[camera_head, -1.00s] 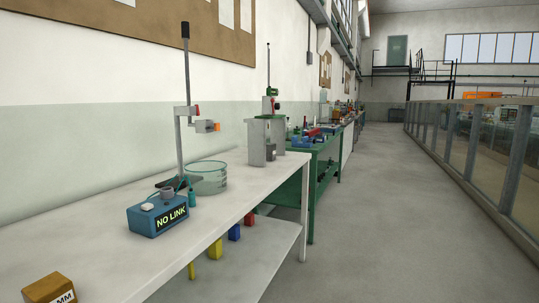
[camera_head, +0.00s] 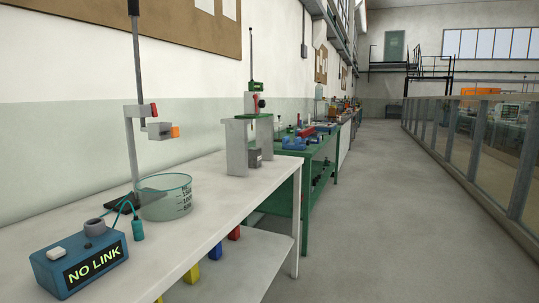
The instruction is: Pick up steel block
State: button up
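A small dark grey block (camera_head: 255,158), which looks like the steel block, sits on the white bench (camera_head: 215,198) at the foot of a light grey stand (camera_head: 237,148). The stand has a green top with an upright rod. The block is small in view, and its exact contact with the stand cannot be told. My gripper does not show in the view.
A blue box reading "NO LINK" (camera_head: 80,262), a glass beaker (camera_head: 166,197) and a tall rod stand (camera_head: 130,120) are on the bench. A green table (camera_head: 315,155) stands beyond. The aisle floor (camera_head: 390,220) is clear, with a glass-panelled flume (camera_head: 480,140) at right.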

aim_at(254, 153)
jog(key=i+l+z, duration=0.15)
jog(key=i, duration=0.65)
jog(key=i+z, duration=0.1)
jog(key=i, duration=0.7)
jog(key=i+j+z, duration=0.15)
jog(key=i, duration=0.65)
jog(key=i+z, duration=0.1)
jog(key=i, duration=0.65)
jog(key=j, duration=0.05)
